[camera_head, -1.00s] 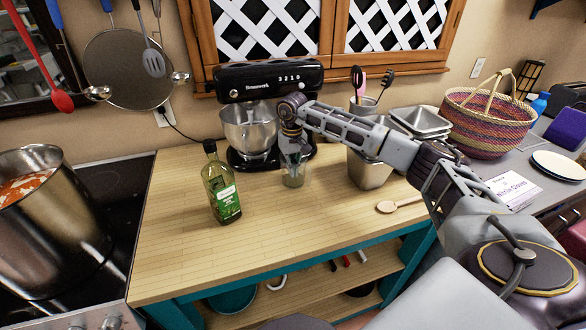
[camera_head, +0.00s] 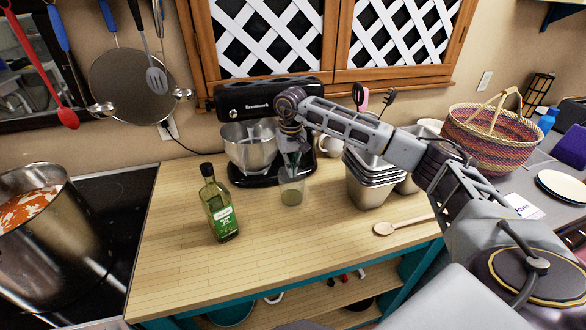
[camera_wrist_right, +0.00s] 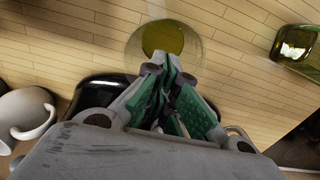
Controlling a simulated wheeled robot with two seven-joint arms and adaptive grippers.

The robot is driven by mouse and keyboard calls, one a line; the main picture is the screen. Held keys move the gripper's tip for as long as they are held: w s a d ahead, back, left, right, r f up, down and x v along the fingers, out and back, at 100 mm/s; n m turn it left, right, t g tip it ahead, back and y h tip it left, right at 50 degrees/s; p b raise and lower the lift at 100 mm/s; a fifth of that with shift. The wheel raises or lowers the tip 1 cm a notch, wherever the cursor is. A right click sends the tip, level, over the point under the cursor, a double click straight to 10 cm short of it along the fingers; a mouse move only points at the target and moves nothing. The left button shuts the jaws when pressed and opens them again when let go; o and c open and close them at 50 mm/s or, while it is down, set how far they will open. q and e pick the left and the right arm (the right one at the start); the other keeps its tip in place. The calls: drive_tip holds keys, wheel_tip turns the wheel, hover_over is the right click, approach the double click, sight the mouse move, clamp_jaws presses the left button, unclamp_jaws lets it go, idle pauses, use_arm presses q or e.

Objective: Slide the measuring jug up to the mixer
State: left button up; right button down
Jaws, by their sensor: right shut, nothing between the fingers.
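The measuring jug (camera_head: 291,190) is a small clear vessel with a greenish content, upright on the wooden worktop. It stands in front of the right part of the black mixer (camera_head: 262,174), close to its base; I cannot tell whether they touch. My right gripper (camera_head: 292,166) points down at the jug, shut and empty, and partly hides its upper part. In the right wrist view, the fingertips (camera_wrist_right: 170,72) overlap the near side of the jug (camera_wrist_right: 164,38); whether they touch it is unclear. The dark mixer base (camera_wrist_right: 92,92) shows beside them. My left gripper is out of view.
A green-labelled oil bottle (camera_head: 218,208) stands left of the jug. Stacked metal pans (camera_head: 368,188), a white mug (camera_head: 330,146) and a wooden spoon (camera_head: 402,225) are to the right. A stove with a large pot (camera_head: 48,240) is left. The worktop's front is mostly clear.

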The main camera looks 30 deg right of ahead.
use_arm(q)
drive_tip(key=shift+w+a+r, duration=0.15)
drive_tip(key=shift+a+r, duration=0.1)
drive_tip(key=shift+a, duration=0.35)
use_arm(e)
drive_tip(key=shift+r, duration=0.45)
